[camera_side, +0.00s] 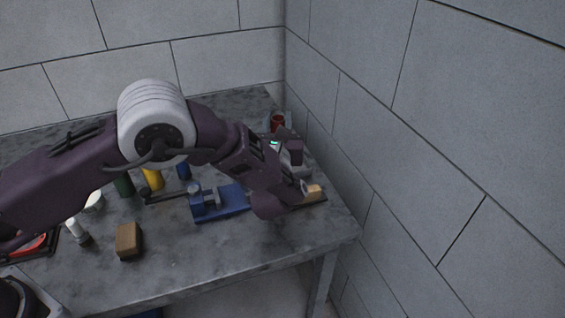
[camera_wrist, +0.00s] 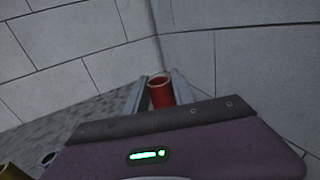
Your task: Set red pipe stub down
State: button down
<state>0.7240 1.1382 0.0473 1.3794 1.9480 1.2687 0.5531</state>
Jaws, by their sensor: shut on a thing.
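The red pipe stub (camera_side: 277,122) is at the far right corner of the table, in my gripper. In the wrist view the red pipe stub (camera_wrist: 161,93) stands roughly upright between the two grey fingers, its open round end facing up. My gripper (camera_wrist: 161,86) is shut on it. In the side view my gripper (camera_side: 278,127) reaches toward the back corner, partly hidden by my own wrist. The lower end of the stub is hidden, so I cannot tell whether it touches the table.
The grey table (camera_side: 180,265) meets walls behind and at right, close to my gripper. A blue vise-like fixture (camera_side: 222,204), a brown block (camera_side: 129,241), a tan block (camera_side: 313,192) and yellow (camera_side: 152,179), green (camera_side: 124,186) and blue (camera_side: 183,171) cylinders stand on it.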

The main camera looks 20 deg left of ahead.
notch_tip(320, 180, down, 10)
jog(key=shift+w+r, duration=0.1)
jog(key=shift+w, duration=0.05)
jog(key=c, duration=1.1)
grip_release()
jog(key=shift+d, duration=0.1)
jog(key=v, duration=1.2)
